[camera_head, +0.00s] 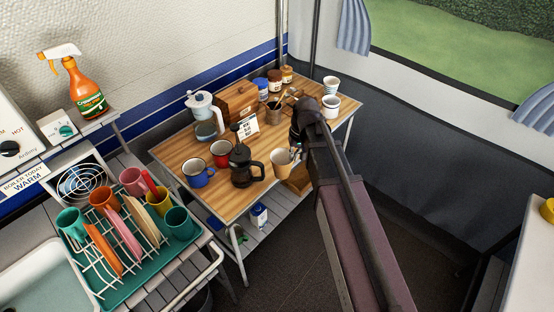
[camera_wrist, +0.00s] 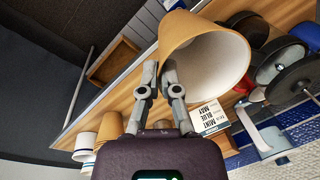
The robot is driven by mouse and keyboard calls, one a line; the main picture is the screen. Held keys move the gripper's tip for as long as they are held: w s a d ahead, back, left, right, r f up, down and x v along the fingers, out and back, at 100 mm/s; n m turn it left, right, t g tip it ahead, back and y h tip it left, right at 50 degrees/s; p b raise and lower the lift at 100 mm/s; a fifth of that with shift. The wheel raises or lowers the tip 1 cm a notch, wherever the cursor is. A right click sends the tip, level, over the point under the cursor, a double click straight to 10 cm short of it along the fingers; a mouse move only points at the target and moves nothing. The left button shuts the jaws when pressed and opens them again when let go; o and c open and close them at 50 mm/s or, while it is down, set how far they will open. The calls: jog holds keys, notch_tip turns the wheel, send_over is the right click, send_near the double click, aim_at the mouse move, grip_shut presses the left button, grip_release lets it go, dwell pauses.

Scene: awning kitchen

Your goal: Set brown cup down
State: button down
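The brown cup (camera_head: 282,158) is a tan cup near the front right edge of the wooden table (camera_head: 232,203) in the head view. It fills the upper middle of the wrist view (camera_wrist: 188,32), tilted in that picture with its pale inside facing the camera. My gripper (camera_wrist: 160,68) has its fingers close together at the cup's rim, and they appear shut on its wall. In the head view my gripper (camera_head: 295,152) is at the right side of the cup, partly hidden by my arm. I cannot tell whether the cup's base touches the table.
A black press pot (camera_head: 243,168) stands just left of the cup, with a red mug (camera_head: 221,152) and blue mug (camera_head: 197,174) beyond. A small sign (camera_head: 247,128), wooden box (camera_head: 237,103) and jars stand behind. Pale cups (camera_head: 330,106) occupy the far right. The table's front left corner is clear.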

jog(key=shift+s+a+f, duration=0.1)
jog(key=shift+s+f, duration=0.15)
jog(key=shift+f, duration=0.25)
jog(key=shift+w, duration=0.1)
jog(key=w+a+f+b, duration=0.1)
jog(key=w, duration=1.3)
jog(key=shift+w+a+f+b, duration=0.15)
jog(key=shift+w+a+b, duration=0.05)
jog(key=shift+a+b, duration=0.15)
jog(key=f+b, duration=0.2)
jog(key=w+f+b, duration=0.1)
jog(key=shift+w+f+b, duration=0.15)
jog(key=shift+f+b, duration=0.2)
jog(key=shift+f, duration=0.1)
jog(key=c, duration=0.8)
grip_release()
